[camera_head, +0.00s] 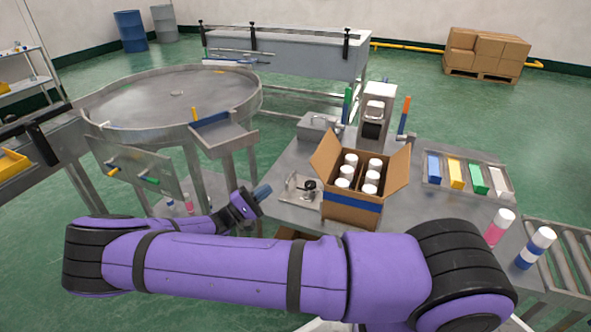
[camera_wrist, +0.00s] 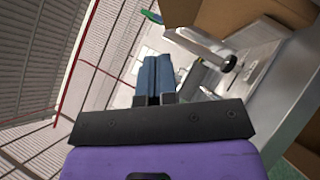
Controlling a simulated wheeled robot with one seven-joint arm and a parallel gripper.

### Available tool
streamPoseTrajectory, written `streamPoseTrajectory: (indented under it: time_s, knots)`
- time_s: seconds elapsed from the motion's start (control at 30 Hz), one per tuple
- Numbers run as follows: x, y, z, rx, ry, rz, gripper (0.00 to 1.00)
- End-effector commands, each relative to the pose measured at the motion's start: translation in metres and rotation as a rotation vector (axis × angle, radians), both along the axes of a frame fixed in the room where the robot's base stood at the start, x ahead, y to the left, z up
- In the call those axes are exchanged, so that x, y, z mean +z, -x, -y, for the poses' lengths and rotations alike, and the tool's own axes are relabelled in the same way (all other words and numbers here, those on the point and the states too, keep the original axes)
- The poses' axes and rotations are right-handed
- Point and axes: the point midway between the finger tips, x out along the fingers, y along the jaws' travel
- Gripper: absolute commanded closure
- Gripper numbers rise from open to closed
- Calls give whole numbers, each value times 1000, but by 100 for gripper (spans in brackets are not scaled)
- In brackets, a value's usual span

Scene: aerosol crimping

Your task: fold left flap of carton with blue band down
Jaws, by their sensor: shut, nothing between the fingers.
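The open carton (camera_head: 350,210) with a blue band (camera_head: 352,200) stands on the metal table and holds several white-capped cans. Its left flap (camera_head: 328,155) stands up and leans outward. Its right flap (camera_head: 397,168) also leans outward. My gripper (camera_head: 262,190) is shut and empty, to the left of the carton, near the table's left edge and apart from the flap. In the wrist view the shut blue-grey fingers of my gripper (camera_wrist: 154,78) point ahead, and brown cardboard (camera_wrist: 215,15) shows at the upper right.
A small metal fixture with a black knob (camera_head: 308,185) sits between my gripper and the carton. A grey machine (camera_head: 374,115) stands behind the carton. A tray of coloured blocks (camera_head: 468,176) and two cans (camera_head: 498,228) are to the right. A round turntable (camera_head: 175,95) is at the left.

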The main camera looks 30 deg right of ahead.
Motion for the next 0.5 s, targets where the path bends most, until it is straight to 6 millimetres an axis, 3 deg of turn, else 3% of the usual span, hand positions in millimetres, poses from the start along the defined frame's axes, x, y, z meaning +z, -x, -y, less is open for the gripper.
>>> streamPoseTrajectory:
  time_s: [0.17,0.5]
  knots:
    - [3,-1,7,6,12,0,100]
    - [26,1,60,4,11,0,100]
